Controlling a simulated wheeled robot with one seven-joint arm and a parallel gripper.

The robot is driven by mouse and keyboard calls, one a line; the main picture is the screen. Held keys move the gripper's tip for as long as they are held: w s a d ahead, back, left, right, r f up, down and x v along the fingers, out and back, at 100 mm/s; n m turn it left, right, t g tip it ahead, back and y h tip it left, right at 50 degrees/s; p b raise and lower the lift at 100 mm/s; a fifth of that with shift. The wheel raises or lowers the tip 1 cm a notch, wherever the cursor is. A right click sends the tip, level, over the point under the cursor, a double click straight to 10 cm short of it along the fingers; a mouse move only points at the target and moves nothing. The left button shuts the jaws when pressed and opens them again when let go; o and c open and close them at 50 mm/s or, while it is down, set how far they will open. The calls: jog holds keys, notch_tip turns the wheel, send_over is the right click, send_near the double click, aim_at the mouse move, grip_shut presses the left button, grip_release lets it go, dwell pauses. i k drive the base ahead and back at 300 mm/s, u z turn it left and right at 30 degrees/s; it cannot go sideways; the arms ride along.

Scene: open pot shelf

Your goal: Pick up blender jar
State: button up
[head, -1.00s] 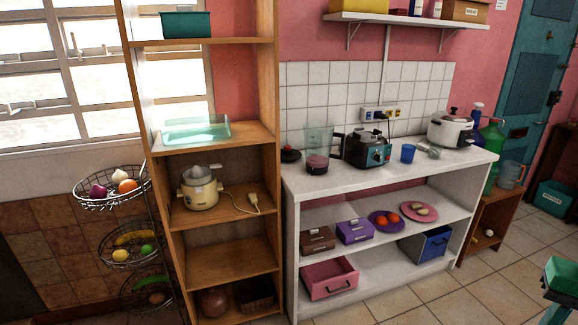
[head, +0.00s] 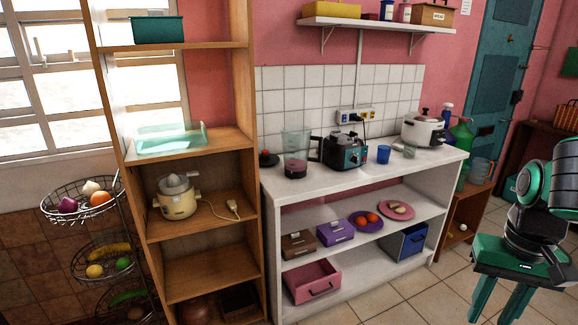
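The blender jar (head: 297,144) is a clear, upright jar with a dark handle on its right and a dark, pinkish bottom part. It stands near the left end of the white counter (head: 400,170). My gripper (head: 497,303) is at the lower right in the head view, over the tiled floor and far from the jar. Its two green fingers point down with a gap between them and nothing in the gap. The fingertips are close to the picture's bottom edge.
A small dark round item (head: 268,160) sits left of the jar. A blue cup (head: 384,153), a glass and a white cooker (head: 424,128) stand farther right. A tall wooden shelf (head: 250,130) rises left of the counter. The floor before the counter is clear.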

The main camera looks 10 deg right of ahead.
aim_at(295, 139)
jog(key=i, duration=0.9)
jog(key=z, duration=0.05)
